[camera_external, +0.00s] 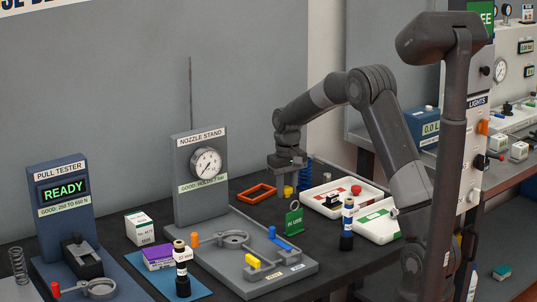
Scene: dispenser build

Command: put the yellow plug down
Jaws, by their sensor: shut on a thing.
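The yellow plug (288,191) is a small yellow block at the lower end of my gripper (287,178). My gripper points down and is shut on the plug. The fingers hide part of the plug. I cannot tell whether its underside touches the bench.
An orange frame (257,193) lies left of my gripper, and a blue spring (305,174) stands close on its right. A white tray (322,203) with red and dark parts is to the right. The green IN USE tag (294,221) stands in front. The nozzle stand (202,160) is at left.

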